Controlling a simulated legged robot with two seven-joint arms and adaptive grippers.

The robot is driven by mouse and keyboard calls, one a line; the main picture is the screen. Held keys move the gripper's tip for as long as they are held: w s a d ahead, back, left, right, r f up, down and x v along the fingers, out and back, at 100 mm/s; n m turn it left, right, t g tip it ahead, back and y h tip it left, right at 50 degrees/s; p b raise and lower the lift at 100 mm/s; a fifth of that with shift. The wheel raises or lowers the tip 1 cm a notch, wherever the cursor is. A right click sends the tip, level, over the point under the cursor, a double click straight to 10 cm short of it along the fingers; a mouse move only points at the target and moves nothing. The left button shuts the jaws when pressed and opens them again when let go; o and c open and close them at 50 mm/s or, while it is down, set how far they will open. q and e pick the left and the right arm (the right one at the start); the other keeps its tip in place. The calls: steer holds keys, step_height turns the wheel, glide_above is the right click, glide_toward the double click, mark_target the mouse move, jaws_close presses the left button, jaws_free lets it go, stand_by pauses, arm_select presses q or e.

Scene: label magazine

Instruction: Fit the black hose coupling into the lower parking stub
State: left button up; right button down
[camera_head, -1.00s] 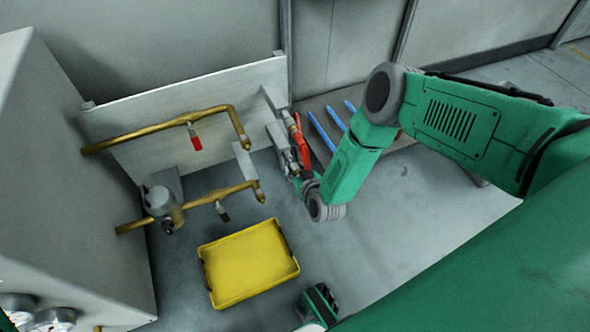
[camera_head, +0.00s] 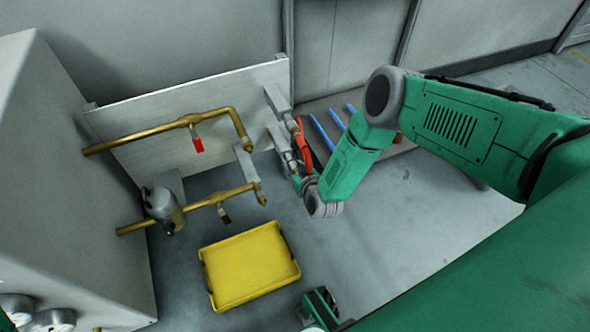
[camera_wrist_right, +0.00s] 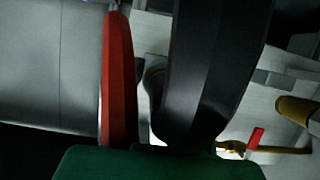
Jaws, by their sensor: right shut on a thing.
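Two grey parking stub brackets stand at the right end of the pale panel in the head view: the upper one (camera_head: 277,99) and the lower one (camera_head: 279,136). My right gripper (camera_head: 296,174) is small and partly hidden by its wrist, right beside the lower stub. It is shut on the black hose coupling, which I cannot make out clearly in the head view. Whether the coupling is inside the stub or only against it I cannot tell. In the right wrist view a large dark shape fills the middle and hides the contact.
Brass pipes (camera_head: 165,131) with a red-handled valve (camera_head: 197,145) lie to the left. A yellow tray (camera_head: 249,268) is on the floor. Blue bars (camera_head: 322,131) lie behind my wrist.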

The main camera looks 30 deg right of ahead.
steer(key=shift+w, duration=0.3)
steer(key=c, duration=1.1)
jaws_free()
steer(key=v, duration=1.2)
